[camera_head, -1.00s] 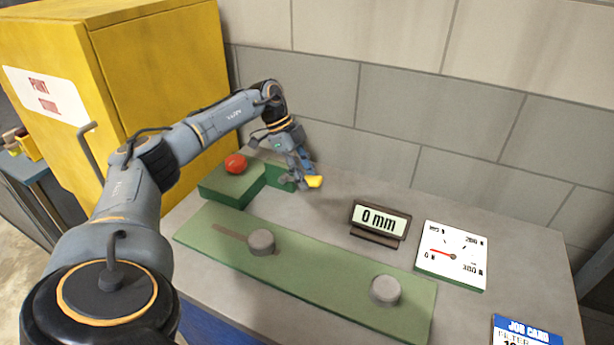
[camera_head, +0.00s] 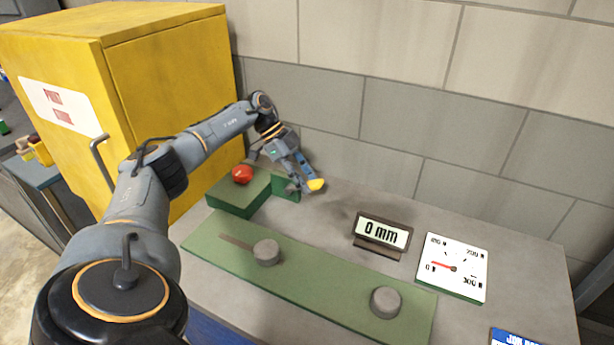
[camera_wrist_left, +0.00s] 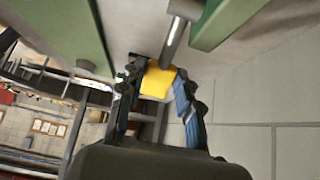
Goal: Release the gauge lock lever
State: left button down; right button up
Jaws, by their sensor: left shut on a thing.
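The gauge lock lever shows as a yellow grip (camera_head: 316,184) at the right of a green bracket (camera_head: 286,187) on the bench. In the left wrist view its yellow grip (camera_wrist_left: 157,82) sits at the end of a grey metal rod (camera_wrist_left: 174,42). My left gripper (camera_head: 307,187) is shut on the yellow grip, with one finger on each side of it in the wrist view. The fingers hide part of the lever in the head view. My right gripper is not in view.
A green block with a red button (camera_head: 242,174) is left of the bracket. A green slotted plate (camera_head: 325,284) carries two grey knobs. A display (camera_head: 382,233) reads 0 mm, beside a white dial (camera_head: 453,264). A yellow cabinet (camera_head: 180,80) stands left; a block wall is behind.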

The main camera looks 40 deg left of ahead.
pick_arm(q)
jog(key=shift+a+r, duration=0.15)
jog(key=shift+a, duration=0.1)
jog(key=c, duration=1.2)
grip_release()
jog(key=shift+o, duration=1.4)
jog(key=shift+s+a, duration=0.15)
jog(key=v, duration=1.1)
jog(key=shift+a+r, duration=0.25)
jog(key=shift+a, duration=0.05)
jog(key=shift+s, duration=0.1)
